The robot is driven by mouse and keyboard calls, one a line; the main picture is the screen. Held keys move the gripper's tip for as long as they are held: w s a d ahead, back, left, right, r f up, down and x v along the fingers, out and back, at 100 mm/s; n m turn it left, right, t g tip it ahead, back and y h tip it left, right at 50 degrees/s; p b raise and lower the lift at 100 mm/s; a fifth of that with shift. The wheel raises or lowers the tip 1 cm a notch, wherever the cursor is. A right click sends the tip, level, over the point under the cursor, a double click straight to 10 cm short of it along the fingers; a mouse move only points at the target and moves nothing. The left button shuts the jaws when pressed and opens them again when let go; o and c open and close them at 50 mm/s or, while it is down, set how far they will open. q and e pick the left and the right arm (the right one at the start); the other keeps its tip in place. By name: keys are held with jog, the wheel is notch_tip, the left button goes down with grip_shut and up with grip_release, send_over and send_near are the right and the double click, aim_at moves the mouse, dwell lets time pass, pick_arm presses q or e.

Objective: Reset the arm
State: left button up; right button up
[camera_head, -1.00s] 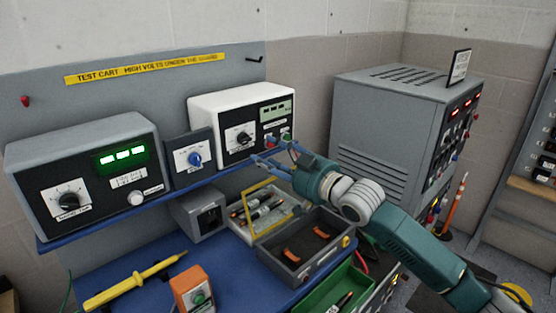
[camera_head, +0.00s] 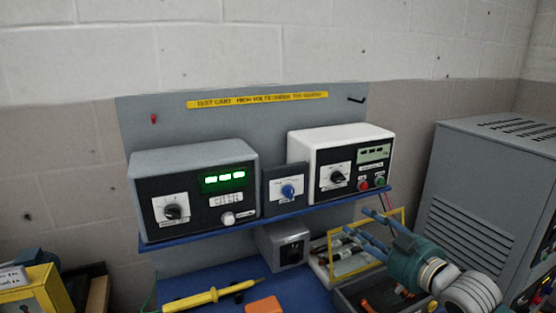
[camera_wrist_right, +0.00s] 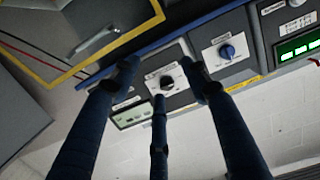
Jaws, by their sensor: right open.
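My right gripper (camera_head: 370,228) comes in from the lower right in the head view. Its blue fingers are spread, open and empty, just in front of and below the shelf with the white meter box (camera_head: 313,143). In the right wrist view the three fingers (camera_wrist_right: 158,90) point toward the white box's black knob (camera_wrist_right: 167,83), with nothing between them. No contact with the box can be made out. My left gripper does not show in either view.
A grey box with a green display (camera_head: 195,165) and a blue-knob switch panel (camera_head: 284,188) share the blue shelf (camera_head: 240,222). Below lie a yellow probe (camera_head: 210,296), a yellow-framed tray (camera_head: 340,262) and a dark open box. A large grey cabinet (camera_head: 480,200) stands at right.

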jog(key=s+a+f+g, duration=0.1)
jog(key=s+a+f, duration=0.1)
jog(key=s+f, duration=0.2)
jog(key=s+a+f+g+h, duration=0.1)
jog(key=s+f, duration=0.4)
jog(key=f, duration=0.5)
jog(key=s+a+f+g+h, duration=0.1)
jog(key=s+a+f+g, duration=0.1)
jog(key=s+f, duration=0.3)
jog(key=shift+a+f+m+g, duration=0.2)
jog(key=shift+f+g, duration=0.1)
jog(key=shift+f, duration=0.25)
jog(key=shift+a+f+m+g, duration=0.1)
jog(key=shift+a+f+g, duration=0.15)
jog(key=shift+f, duration=0.25)
jog(key=s+d+f+m+g+h, duration=0.1)
jog(key=s+f+g+h, duration=0.3)
jog(key=s, duration=0.8)
jog(key=s+f+m+g+y, duration=0.1)
jog(key=s+f+g, duration=0.35)
jog(key=s, duration=0.75)
notch_tip(320, 180, down, 30)
jog(key=s, duration=0.3)
jog(key=s+d+f+g, duration=0.1)
jog(key=s+d+f, duration=0.2)
jog(key=s+f, duration=1.1)
jog(key=shift+s+d+f+n+h, duration=0.2)
jog(key=shift+s+n+h, duration=0.15)
jog(key=shift+s, duration=0.55)
